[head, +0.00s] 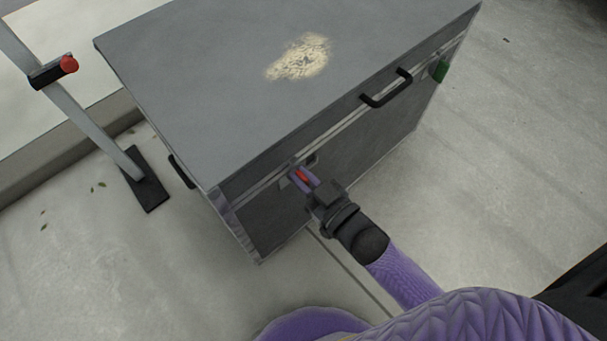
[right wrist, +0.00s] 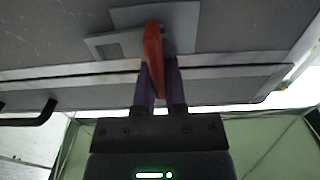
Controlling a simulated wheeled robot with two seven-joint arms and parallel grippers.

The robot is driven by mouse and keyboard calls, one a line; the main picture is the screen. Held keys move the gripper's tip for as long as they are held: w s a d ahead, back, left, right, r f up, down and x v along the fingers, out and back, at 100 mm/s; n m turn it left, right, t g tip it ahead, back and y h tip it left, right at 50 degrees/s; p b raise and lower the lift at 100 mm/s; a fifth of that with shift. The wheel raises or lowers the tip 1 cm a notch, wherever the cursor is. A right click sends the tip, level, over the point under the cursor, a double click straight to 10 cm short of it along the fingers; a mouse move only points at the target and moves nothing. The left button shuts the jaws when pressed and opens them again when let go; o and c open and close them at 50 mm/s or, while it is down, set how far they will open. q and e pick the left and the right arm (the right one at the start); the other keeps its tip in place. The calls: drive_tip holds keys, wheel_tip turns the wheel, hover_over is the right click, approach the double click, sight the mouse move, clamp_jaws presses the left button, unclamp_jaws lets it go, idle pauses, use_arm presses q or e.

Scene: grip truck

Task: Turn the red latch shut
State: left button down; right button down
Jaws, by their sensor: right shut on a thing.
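A grey case (head: 200,90) with a lid stands on the floor. The red latch (head: 301,174) is on its front face, toward the left end, just below the lid seam. My right gripper (head: 303,178) is at the latch, with its purple fingers on either side of it. In the right wrist view the red latch (right wrist: 153,55) stands upright between the fingers of my right gripper (right wrist: 159,75), crossing the metal lid strip, and the gripper is shut on it. The fingers hide part of the latch. My left gripper is not in view.
A green latch (head: 440,70) sits near the far right end of the case front. Black handles (head: 387,90) are on the front and left side. A stand with a red-ended knob (head: 68,65) is at the left. The floor in front is clear.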

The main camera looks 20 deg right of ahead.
drive_tip(key=n, duration=0.3)
drive_tip(key=shift+s+a+p, duration=0.1)
drive_tip(key=shift+a+p, duration=0.05)
drive_tip(key=shift+p, duration=0.25)
drive_tip(key=n, duration=0.4)
drive_tip(key=shift+a+f+n, duration=0.2)
drive_tip(key=shift+a+n, duration=0.05)
drive_tip(key=shift+n, duration=0.05)
drive_tip(key=n, duration=0.4)
drive_tip(key=f+n, duration=0.1)
drive_tip(key=n, duration=0.1)
drive_tip(key=shift+s+a+n, duration=0.2)
drive_tip(key=shift+a+n, duration=0.05)
drive_tip(key=shift+n, duration=0.15)
drive_tip(key=shift+f+n, duration=0.1)
drive_tip(key=shift+n, duration=1.1)
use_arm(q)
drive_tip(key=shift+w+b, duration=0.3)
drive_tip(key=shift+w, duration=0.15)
use_arm(e)
drive_tip(key=shift+n, duration=0.5)
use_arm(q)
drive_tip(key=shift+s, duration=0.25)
